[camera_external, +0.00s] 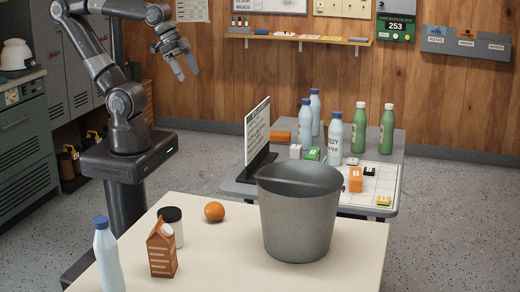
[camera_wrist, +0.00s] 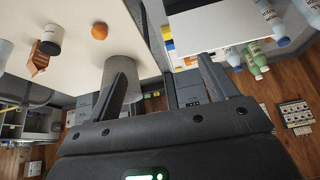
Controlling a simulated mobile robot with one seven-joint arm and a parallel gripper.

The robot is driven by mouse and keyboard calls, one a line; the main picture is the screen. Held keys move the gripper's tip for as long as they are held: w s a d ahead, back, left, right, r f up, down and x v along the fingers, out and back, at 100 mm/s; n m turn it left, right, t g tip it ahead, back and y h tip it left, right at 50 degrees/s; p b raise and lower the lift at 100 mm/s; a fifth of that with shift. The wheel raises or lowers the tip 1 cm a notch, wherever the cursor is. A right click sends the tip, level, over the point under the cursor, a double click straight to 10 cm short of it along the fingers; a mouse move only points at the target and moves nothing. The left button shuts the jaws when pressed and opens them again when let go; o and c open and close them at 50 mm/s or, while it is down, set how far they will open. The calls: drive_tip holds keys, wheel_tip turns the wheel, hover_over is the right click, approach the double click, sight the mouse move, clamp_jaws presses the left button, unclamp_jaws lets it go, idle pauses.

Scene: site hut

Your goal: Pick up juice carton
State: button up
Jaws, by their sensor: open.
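My gripper (camera_external: 187,74) is raised in the air, behind and well above the table, apart from the carton. In the wrist view my gripper (camera_wrist: 170,75) has its two fingers spread with nothing between them.
On the cream table (camera_external: 345,262) are the blue-capped bottle (camera_external: 107,258), the jar (camera_external: 172,222), an orange (camera_external: 214,211) and a large grey bucket (camera_external: 298,222). A grey table (camera_external: 395,160) behind holds bottles, small boxes and an upright sign (camera_external: 257,133). The cream table's front middle is clear.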

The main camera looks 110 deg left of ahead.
drive_tip(key=w+d+r+m+g, duration=0.1)
drive_tip(key=w+d+r+m, duration=0.1)
drive_tip(key=w+d+m, duration=0.65)
drive_tip(key=m+g, duration=0.5)
drive_tip(key=m, duration=1.9)
hover_over(159, 226)
wheel_tip(159, 226, down, 18)
drive_tip(key=shift+r, duration=0.1)
drive_tip(key=shift+d+f+m, duration=0.15)
drive_tip(key=shift+f+m, duration=0.1)
drive_tip(key=shift+f, duration=0.05)
wheel_tip(159, 226, down, 5)
drive_tip(key=shift+r, duration=0.15)
drive_tip(key=shift+s+a+f, duration=0.1)
drive_tip(key=shift+a+f, duration=0.1)
drive_tip(key=shift+f, duration=1.3)
drive_tip(key=shift+s+a+f, duration=0.1)
drive_tip(key=shift+a+f, duration=0.05)
drive_tip(key=shift+f, duration=1.3)
drive_tip(key=shift+c, duration=0.5)
